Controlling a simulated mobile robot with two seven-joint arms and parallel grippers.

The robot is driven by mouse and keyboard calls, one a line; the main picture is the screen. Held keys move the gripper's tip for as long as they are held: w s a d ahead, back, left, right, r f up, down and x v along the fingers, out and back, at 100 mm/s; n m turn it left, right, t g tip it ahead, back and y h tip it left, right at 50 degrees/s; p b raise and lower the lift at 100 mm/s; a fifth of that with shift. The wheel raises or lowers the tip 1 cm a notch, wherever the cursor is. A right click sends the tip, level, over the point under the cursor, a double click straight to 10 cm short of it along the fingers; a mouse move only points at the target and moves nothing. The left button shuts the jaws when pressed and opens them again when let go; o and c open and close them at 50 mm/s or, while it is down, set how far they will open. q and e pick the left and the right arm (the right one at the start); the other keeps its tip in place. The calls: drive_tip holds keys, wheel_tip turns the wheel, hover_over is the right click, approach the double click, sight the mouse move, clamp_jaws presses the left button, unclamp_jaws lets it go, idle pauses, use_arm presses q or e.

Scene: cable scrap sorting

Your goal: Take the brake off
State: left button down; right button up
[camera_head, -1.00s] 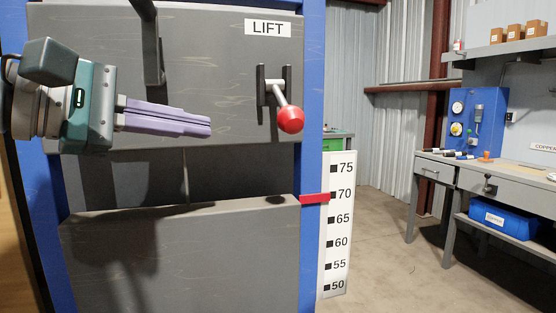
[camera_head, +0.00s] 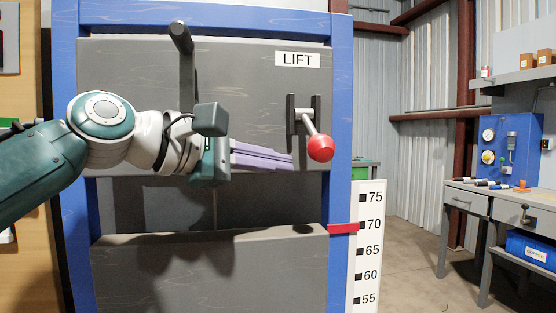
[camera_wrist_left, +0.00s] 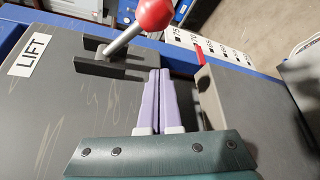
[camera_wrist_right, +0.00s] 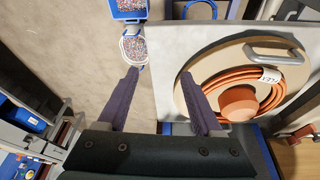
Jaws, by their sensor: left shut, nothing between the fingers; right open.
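A lever with a red ball knob (camera_head: 320,148) sits in a dark bracket on a grey panel (camera_head: 120,75), beside a LIFT label (camera_head: 297,60). The knob also shows at the top of the left wrist view (camera_wrist_left: 153,13). My left gripper (camera_head: 291,161) is shut and empty, its purple fingers pointing right, with their tips just left of and slightly below the knob. In the left wrist view its fingertips (camera_wrist_left: 160,72) are apart from the lever. My right gripper (camera_wrist_right: 158,78) is open and empty in the right wrist view. No label reading brake is visible.
A dark post (camera_head: 183,65) sticks out of the panel above my left wrist. A red pointer (camera_head: 343,228) stands just below 70 on a white scale (camera_head: 366,250). A workbench (camera_head: 520,205) is at right. The right wrist view shows an orange cable coil (camera_wrist_right: 206,66).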

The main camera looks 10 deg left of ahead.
use_arm(q)
drive_tip(key=shift+s+d+r+p, duration=0.35)
drive_tip(key=shift+s+d+p, duration=0.15)
drive_tip(key=shift+d, duration=0.2)
drive_tip(key=shift+s+d+r+p, duration=0.35)
drive_tip(key=shift+s+d, duration=0.25)
drive_tip(key=shift+d, duration=0.1)
wheel_tip(320, 180, up, 6)
drive_tip(key=s+n+g+p, duration=0.2)
drive_tip(key=n+p, duration=0.1)
drive_tip(key=p, duration=1.6)
drive_tip(key=shift+d+p, duration=0.35)
